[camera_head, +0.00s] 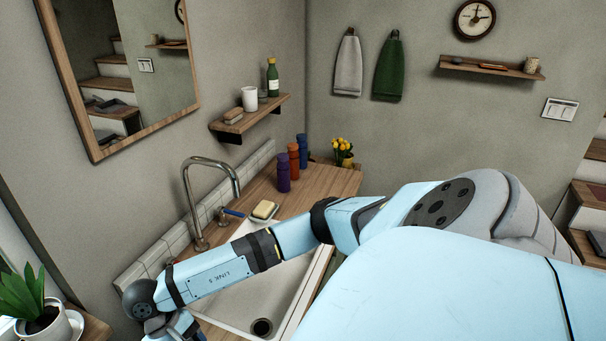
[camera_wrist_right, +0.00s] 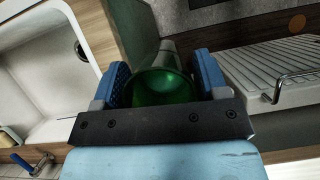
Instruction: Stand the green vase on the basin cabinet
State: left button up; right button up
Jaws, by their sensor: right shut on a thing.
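In the right wrist view, my right gripper (camera_wrist_right: 163,70) is shut on the green vase (camera_wrist_right: 163,90), with a blue finger pad on each side of it. The vase's lower part is hidden, and I cannot tell whether it touches anything below. The basin cabinet (camera_head: 322,184) has a wooden top with a white sink set in it. My right arm crosses over the sink in the head view, and its gripper is out of that frame at the lower left. The sink also shows at the left of the wrist view. My left gripper is in neither view.
A tall tap (camera_head: 188,190) stands behind the sink, with a soap dish (camera_head: 264,211) near it. Purple (camera_head: 283,172), orange (camera_head: 294,160) and blue (camera_head: 302,150) bottles and yellow flowers (camera_head: 342,150) stand at the far end. A ribbed white panel (camera_wrist_right: 275,75) lies right of the vase.

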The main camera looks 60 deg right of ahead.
aim_at(342, 187)
jog(key=k, duration=0.45)
jog(key=k+z, duration=0.1)
jog(key=z, duration=0.3)
jog(key=k+z, duration=0.1)
jog(key=z, duration=2.6)
jog(key=i+j+z, duration=0.25)
jog(key=i+z, duration=0.2)
jog(key=i+j, duration=0.25)
jog(key=i, duration=0.15)
jog(key=i+j, duration=0.2)
jog(key=i, duration=0.2)
jog(key=i+u, duration=0.15)
jog(key=i, duration=1.8)
